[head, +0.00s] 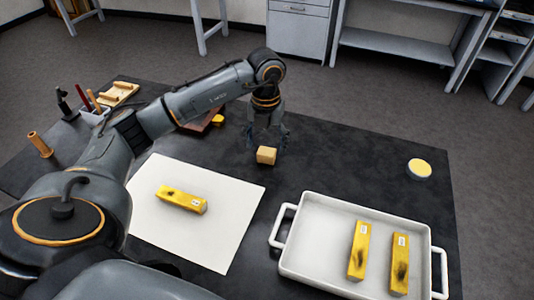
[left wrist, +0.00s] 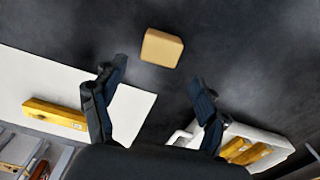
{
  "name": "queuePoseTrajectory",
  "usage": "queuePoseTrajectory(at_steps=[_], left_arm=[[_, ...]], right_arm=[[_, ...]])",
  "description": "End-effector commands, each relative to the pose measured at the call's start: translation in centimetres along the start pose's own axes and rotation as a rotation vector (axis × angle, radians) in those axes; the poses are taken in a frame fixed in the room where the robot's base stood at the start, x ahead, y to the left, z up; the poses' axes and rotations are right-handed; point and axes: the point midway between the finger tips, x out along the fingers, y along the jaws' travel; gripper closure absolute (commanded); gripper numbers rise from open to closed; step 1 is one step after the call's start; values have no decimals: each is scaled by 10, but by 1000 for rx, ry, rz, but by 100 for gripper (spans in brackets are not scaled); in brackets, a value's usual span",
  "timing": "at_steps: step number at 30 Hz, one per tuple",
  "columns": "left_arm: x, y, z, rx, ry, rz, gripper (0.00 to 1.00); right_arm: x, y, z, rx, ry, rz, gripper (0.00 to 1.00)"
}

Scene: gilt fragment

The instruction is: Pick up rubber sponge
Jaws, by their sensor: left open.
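The rubber sponge (head: 266,155) is a small tan-yellow block lying on the black table, behind the gap between the white sheet and the white tray. In the left wrist view the sponge (left wrist: 162,47) lies beyond the fingertips, roughly centred between them. My left gripper (head: 268,138) points down at the sponge from just above and behind it. In the left wrist view its two fingers (left wrist: 160,72) are spread wide with nothing between them. I see no contact with the sponge. My right gripper is in neither view.
A white sheet (head: 165,222) holds a yellow gilt bar (head: 181,199). A white handled tray (head: 310,208) holds two yellow bars (head: 359,250) (head: 399,264). A round yellow-topped tin (head: 419,168) stands at the right. Tools and a wooden cylinder (head: 41,145) stand at the left.

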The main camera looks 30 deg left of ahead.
Motion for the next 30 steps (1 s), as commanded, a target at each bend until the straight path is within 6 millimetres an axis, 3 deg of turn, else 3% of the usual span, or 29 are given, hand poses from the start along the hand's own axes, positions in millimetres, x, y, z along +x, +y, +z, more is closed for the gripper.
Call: queuePoseTrajectory(at_steps=[12, 21, 28, 30], left_arm=[[48, 3, 1, 1, 1, 1, 26], [54, 3, 1, 1, 0, 0, 26], [54, 3, 1, 1, -1, 0, 73], [54, 3, 1, 1, 0, 1, 75]], right_arm=[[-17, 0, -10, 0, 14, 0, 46], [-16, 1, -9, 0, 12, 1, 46], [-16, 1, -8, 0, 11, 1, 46], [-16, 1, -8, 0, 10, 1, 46]])
